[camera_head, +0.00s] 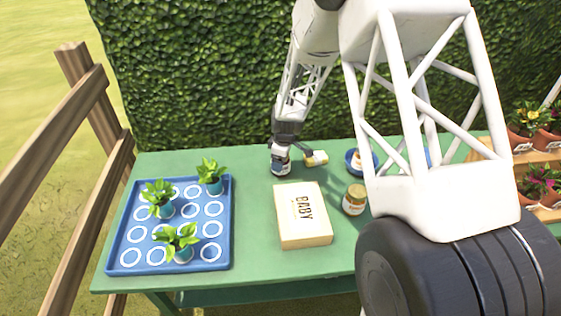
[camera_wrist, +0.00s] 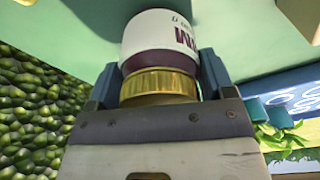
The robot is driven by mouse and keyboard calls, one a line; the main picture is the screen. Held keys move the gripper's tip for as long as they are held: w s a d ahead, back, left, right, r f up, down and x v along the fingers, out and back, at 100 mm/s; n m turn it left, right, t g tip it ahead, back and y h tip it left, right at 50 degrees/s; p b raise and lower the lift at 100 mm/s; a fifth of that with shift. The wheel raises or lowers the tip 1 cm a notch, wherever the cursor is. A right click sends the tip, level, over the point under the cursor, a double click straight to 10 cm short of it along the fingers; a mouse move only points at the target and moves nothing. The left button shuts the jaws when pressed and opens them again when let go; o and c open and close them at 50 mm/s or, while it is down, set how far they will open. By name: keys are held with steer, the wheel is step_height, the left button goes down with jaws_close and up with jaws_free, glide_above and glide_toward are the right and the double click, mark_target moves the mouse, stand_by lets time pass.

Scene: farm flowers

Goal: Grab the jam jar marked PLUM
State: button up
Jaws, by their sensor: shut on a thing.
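The jam jar (camera_wrist: 160,35) in the wrist view has a gold lid, dark purple contents and a white label. Only part of the label's dark lettering shows, ending in what looks like an M, so the full word cannot be read. My gripper (camera_wrist: 158,88) is shut on this jar, with one blue-grey finger on each side near the lid. In the head view the jar (camera_head: 281,165) is under my gripper (camera_head: 283,150) near the back of the green table. I cannot tell whether its base touches the table.
A small pale-yellow object (camera_head: 316,158) lies close right of the held jar. A BABY box (camera_head: 303,225), another gold-lidded jar (camera_head: 354,199) and a blue bowl (camera_head: 353,168) stand nearby. A blue tray (camera_head: 125,264) with potted plants is at left.

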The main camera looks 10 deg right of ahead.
steer(key=shift+r, duration=0.1)
steer(key=shift+r, duration=4.95)
